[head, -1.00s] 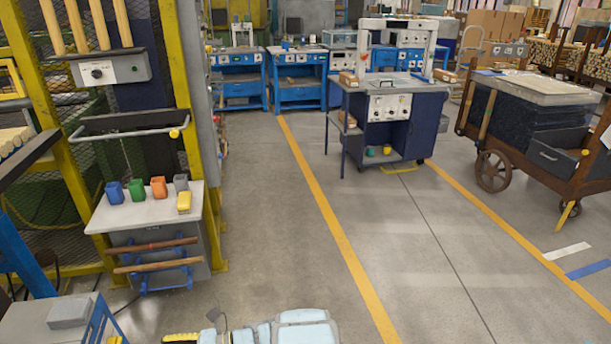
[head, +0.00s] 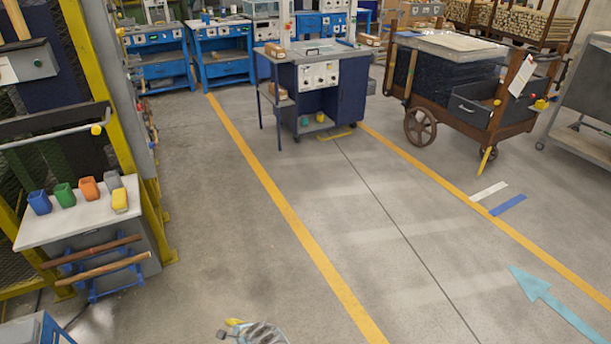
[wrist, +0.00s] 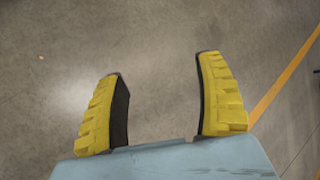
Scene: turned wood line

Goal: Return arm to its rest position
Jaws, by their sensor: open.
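My gripper (wrist: 161,68) shows in the wrist view with its two yellow-padded fingers spread wide apart. In the head view a small part of my arm, with a bit of yellow, shows at the bottom edge, low in front of me. The rest of the arm is cut off by the frame.
A white side table (head: 77,225) with several coloured cups stands at left. A blue-grey workbench (head: 345,88) and a wooden cart (head: 462,118) stand farther back. Open floor (head: 300,190) with yellow lines lies between them. Blue benches (head: 222,52) line the back.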

